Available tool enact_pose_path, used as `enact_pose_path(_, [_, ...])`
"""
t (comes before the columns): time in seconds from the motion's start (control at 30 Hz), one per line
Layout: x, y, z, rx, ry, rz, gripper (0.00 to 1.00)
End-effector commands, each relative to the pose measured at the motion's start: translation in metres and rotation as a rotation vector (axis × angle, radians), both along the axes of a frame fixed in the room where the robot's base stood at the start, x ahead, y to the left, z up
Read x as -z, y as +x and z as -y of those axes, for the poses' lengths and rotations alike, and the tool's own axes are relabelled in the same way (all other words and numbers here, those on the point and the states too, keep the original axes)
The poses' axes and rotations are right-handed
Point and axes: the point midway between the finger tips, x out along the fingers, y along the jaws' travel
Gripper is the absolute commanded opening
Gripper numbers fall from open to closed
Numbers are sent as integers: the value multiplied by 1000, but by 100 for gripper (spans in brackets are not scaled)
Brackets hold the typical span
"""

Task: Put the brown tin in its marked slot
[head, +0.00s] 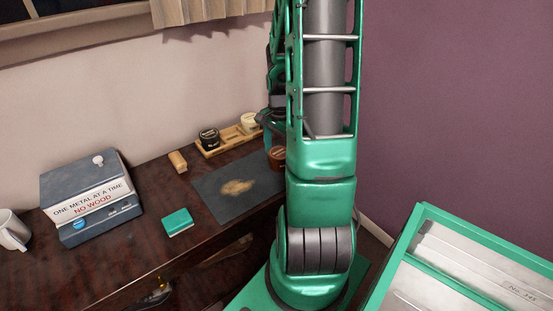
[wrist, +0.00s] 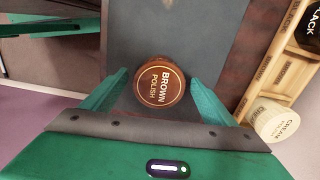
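The brown tin (wrist: 160,86), with a "BROWN POLISH" lid, stands upright on the dark mat (wrist: 150,25). In the head view the brown tin (head: 277,154) is partly hidden behind my arm. My gripper (wrist: 160,76) is open, with one green finger on each side of the tin and a narrow gap showing at each. The wooden rack (head: 222,147) stands behind the mat. It holds a black tin (head: 208,138) and a cream tin (head: 249,122). Between them is an empty labelled slot (wrist: 265,75); its label is too small to read surely.
A wooden block (head: 178,161) lies left of the rack. A green box (head: 178,222) lies left of the mat, near a blue-grey machine with a sign (head: 90,205) and a white mug (head: 12,232). A green-edged tray (head: 470,255) is at the right.

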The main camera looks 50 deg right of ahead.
Motion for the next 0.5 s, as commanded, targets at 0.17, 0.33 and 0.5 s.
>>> enact_pose_path(0.17, [0,0,0,0,0,0,37])
enact_pose_path(0.33, [0,0,0,0,0,0,34])
enact_pose_path(0.5, [-2,0,0,0,-1,1,34])
